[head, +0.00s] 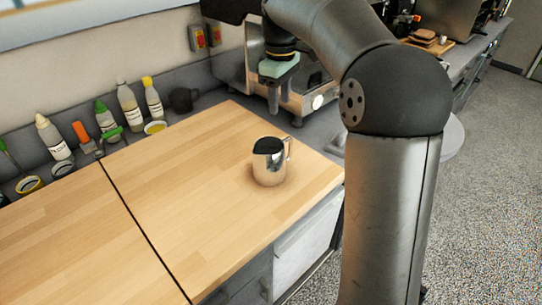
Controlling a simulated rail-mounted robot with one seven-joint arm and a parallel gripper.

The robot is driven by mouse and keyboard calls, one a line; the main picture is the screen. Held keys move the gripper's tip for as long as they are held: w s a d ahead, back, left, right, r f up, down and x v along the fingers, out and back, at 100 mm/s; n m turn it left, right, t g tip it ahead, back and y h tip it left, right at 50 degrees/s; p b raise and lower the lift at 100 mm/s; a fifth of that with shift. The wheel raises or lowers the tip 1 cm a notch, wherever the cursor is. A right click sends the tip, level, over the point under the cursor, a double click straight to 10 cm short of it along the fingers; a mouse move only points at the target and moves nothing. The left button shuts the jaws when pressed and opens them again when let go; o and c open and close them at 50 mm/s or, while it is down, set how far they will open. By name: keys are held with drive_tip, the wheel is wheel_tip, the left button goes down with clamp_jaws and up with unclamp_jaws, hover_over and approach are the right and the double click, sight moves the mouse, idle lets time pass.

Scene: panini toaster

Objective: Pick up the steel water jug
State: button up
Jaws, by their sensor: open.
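The steel water jug (268,166) stands upright on the wooden worktop, near the worktop's right end. It is shiny metal with a dark opening, and its handle is on the right side. My gripper (273,105) hangs from my arm above and behind the jug in the picture, with its fingers pointing down. It is apart from the jug and holds nothing that I can see. The gap between its fingers is hard to make out from this angle. My arm covers part of the scene to the right.
Several squeeze bottles (129,106) and small tools line the back edge of the wooden worktop (160,200). A steel machine (312,90) stands behind my gripper. A cutting board with bread (427,42) lies farther back right. The worktop around the jug is clear.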

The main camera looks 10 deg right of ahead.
hover_over(278, 150)
wheel_tip(278, 150, down, 11)
drive_tip(key=shift+w+d+r+p, duration=0.1)
drive_tip(key=shift+p, duration=0.2)
drive_tip(key=shift+f+p, duration=0.6)
drive_tip(key=shift+f, duration=2.4)
clamp_jaws()
